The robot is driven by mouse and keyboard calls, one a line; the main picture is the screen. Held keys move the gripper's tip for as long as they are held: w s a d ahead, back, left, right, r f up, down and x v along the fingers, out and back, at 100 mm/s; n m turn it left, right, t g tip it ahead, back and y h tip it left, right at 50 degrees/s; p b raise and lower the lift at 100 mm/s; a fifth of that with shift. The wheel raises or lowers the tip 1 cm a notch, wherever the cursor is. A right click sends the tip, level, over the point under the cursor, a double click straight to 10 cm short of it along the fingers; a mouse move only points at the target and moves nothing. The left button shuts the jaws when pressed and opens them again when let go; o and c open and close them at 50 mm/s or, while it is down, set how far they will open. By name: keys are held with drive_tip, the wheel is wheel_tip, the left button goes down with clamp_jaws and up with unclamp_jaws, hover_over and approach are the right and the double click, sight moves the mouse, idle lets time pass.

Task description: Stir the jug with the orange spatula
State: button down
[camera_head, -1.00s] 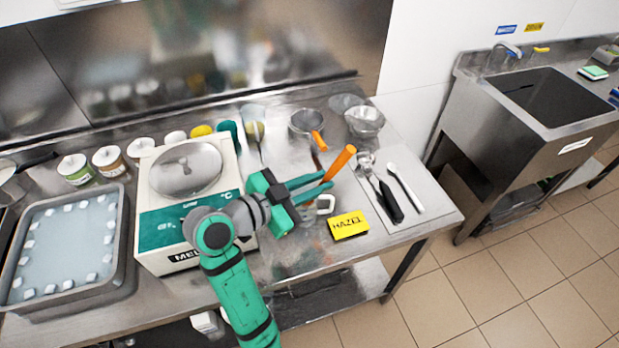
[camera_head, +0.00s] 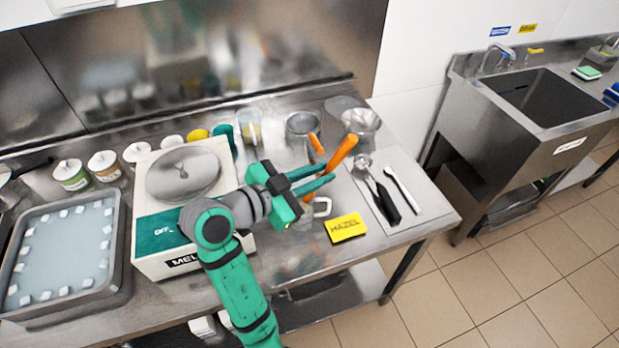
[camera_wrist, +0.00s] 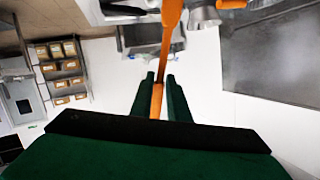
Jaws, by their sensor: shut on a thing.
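The spatula also shows between the green fingers in the wrist view (camera_wrist: 171,30). The jug (camera_head: 323,207) stands on the bench below the fingers, beside the yellow HAZEL label; mostly its white handle shows. My gripper hides most of the jug, so I cannot tell whether the spatula's lower end is inside it.
The yellow HAZEL block (camera_head: 347,227) is right of the jug. A metal pot (camera_head: 303,124) and bowl (camera_head: 361,121) stand behind. The batch freezer (camera_head: 160,232) is to the left.

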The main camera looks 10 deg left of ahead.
sight(340, 152)
drive_tip(key=shift+w+d+r, duration=0.1)
drive_tip(key=shift+d+r, duration=0.4)
drive_tip(key=shift+r, duration=0.65)
drive_tip(key=shift+d+r, duration=0.5)
drive_tip(key=shift+r, duration=0.6)
drive_tip(key=shift+w+d+r, duration=0.1)
drive_tip(key=shift+d+r, duration=0.4)
drive_tip(key=shift+r, duration=0.65)
drive_tip(key=shift+r, duration=2.5)
